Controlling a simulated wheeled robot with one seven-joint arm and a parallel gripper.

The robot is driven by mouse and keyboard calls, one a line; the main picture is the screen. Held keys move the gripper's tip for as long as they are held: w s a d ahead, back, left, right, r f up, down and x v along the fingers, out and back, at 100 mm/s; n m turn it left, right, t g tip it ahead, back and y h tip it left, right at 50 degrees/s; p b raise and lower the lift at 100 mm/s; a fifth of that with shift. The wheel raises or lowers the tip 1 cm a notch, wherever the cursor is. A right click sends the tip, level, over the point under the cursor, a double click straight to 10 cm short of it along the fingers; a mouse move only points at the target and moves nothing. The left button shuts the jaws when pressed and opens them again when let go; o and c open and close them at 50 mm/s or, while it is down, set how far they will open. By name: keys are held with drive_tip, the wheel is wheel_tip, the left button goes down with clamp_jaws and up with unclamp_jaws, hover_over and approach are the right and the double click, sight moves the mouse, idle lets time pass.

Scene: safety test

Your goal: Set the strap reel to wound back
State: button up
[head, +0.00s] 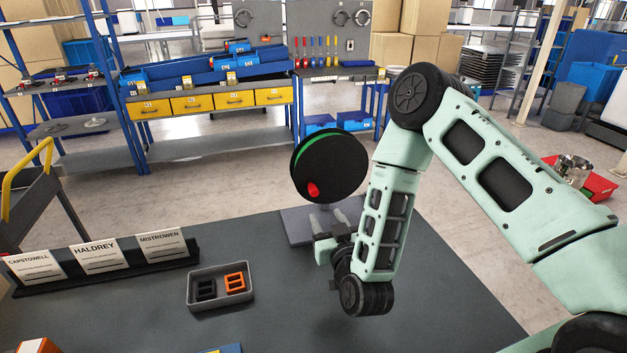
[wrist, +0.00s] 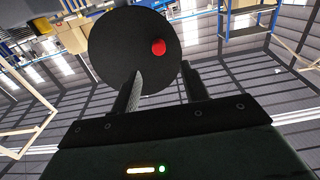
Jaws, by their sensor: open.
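The strap reel (head: 328,160) is a black disc with a green rim and a red knob (head: 313,189) low on its face. It stands on a grey base plate (head: 296,222) at the far edge of the dark table. My gripper (head: 322,243) is low in front of the reel, below the knob. In the wrist view the reel (wrist: 120,50) shows beyond my two open fingers (wrist: 160,88), with the red knob (wrist: 158,47) above the gap between them. Nothing is between the fingers.
A grey tray (head: 207,306) with a black and an orange part lies left of my gripper. A black rack (head: 110,275) with name cards stands at the left. A blue-and-yellow item and an orange box (head: 38,345) show at the front edge. The table between tray and gripper is clear.

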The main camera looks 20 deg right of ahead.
sight(315, 194)
drive_tip(key=p, duration=0.3)
drive_tip(key=shift+w+d+r, duration=0.15)
drive_tip(key=shift+w+r, duration=0.1)
drive_tip(key=shift+w, duration=0.05)
drive_tip(key=w+p, duration=0.1)
drive_tip(key=w, duration=0.3)
drive_tip(key=w+p, duration=0.1)
drive_tip(key=w, duration=0.2)
drive_tip(key=w+p, duration=0.1)
drive_tip(key=w, duration=0.3)
drive_tip(key=shift+w+f+p, duration=0.3)
drive_tip(key=shift+w, duration=0.05)
clamp_jaws()
